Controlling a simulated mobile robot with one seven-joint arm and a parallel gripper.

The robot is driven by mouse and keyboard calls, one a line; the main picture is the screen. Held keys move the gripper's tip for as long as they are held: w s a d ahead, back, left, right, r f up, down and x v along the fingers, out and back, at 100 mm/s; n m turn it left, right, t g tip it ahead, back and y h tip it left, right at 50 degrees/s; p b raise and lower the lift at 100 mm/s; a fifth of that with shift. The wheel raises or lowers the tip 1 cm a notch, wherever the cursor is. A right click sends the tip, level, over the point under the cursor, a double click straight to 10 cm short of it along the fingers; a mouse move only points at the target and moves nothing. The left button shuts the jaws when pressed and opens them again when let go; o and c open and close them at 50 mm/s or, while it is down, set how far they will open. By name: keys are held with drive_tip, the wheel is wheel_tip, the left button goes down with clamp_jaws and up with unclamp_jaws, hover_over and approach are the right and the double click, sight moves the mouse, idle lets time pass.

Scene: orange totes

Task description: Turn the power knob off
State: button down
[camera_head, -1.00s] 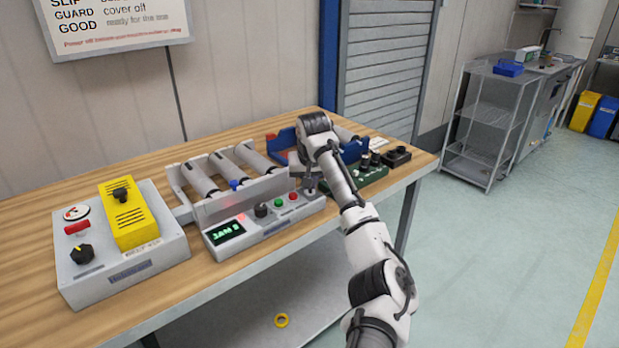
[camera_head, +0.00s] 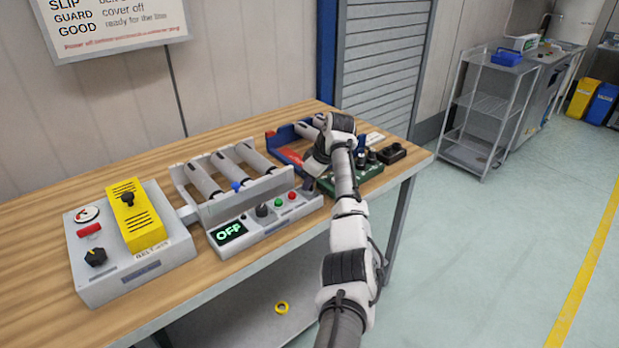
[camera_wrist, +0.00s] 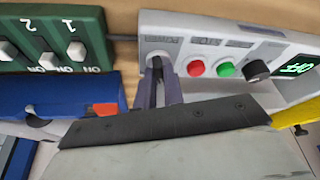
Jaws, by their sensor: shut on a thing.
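The grey control panel (camera_head: 262,233) stands at the table's front edge, and its green display (camera_head: 229,232) reads OFF. My gripper (camera_wrist: 158,80) is at the panel's end, beyond the red button (camera_wrist: 195,68), with its fingers closed around the power knob (camera_wrist: 157,60). The fingers hide most of the knob, and its pointer is not clear. In the head view, my gripper (camera_head: 310,183) comes down on the panel's right end and covers the knob. A black knob (camera_wrist: 256,70) and a green button (camera_wrist: 225,70) also sit on the panel.
A roller conveyor (camera_head: 225,170) stands behind the panel. A grey box (camera_head: 130,265) with a yellow cover (camera_head: 136,215) is at left. A green switch box (camera_wrist: 50,50) and a blue tray (camera_wrist: 70,95) are close beside my gripper.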

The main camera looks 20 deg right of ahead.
drive_tip(key=n+g+y, duration=0.1)
drive_tip(key=n, duration=0.3)
drive_tip(key=shift+w, duration=0.1)
drive_tip(key=shift+n+g, duration=0.4)
drive_tip(key=shift+n, duration=0.2)
idle(0.3)
drive_tip(key=c, duration=1.5)
unclamp_jaws()
drive_tip(key=shift+r, duration=0.15)
